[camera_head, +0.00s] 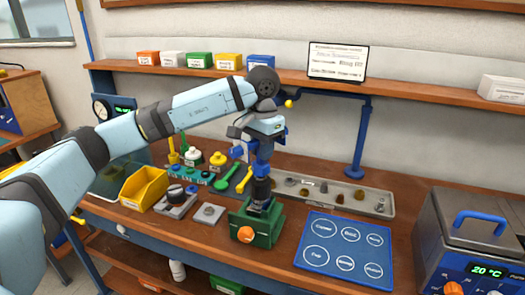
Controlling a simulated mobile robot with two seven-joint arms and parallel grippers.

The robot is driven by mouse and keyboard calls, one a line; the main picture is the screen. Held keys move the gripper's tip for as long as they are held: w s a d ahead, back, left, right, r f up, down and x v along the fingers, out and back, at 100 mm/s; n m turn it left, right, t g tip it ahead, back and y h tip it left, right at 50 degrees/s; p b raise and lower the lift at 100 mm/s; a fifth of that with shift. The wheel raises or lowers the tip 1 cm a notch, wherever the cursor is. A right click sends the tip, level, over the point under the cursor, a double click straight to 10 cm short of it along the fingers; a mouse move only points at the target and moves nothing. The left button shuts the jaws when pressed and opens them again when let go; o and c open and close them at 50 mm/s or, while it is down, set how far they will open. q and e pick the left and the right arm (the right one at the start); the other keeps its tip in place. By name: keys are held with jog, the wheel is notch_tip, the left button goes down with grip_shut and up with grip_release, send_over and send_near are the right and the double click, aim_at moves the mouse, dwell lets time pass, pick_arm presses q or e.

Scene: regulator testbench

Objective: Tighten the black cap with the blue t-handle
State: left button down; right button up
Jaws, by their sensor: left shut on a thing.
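My left gripper (262,150) points down over the green vise (264,225) and is shut on the blue t-handle (262,168). The handle stands roughly upright, and its dark lower end (261,188) comes down to the top of the vise. The black cap is hard to tell apart from this dark part; whether the tool is seated on it I cannot tell. An orange knob (245,234) is on the front of the vise. My right gripper is out of view.
A blue mat with labelled circles (345,249) lies right of the vise. A yellow bin (144,189) and small parts stand to the left. A long grey tray (372,201) lies behind. A grey device with a blue handle (478,240) stands at far right.

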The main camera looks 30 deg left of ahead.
pick_arm(q)
jog(key=shift+r, duration=0.2)
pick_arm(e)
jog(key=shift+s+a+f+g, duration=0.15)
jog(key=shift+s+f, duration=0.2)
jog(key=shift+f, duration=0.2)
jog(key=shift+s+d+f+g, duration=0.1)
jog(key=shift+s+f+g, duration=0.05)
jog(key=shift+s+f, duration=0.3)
pick_arm(q)
jog(key=shift+r+p, duration=1.45)
jog(key=shift+r, duration=1.05)
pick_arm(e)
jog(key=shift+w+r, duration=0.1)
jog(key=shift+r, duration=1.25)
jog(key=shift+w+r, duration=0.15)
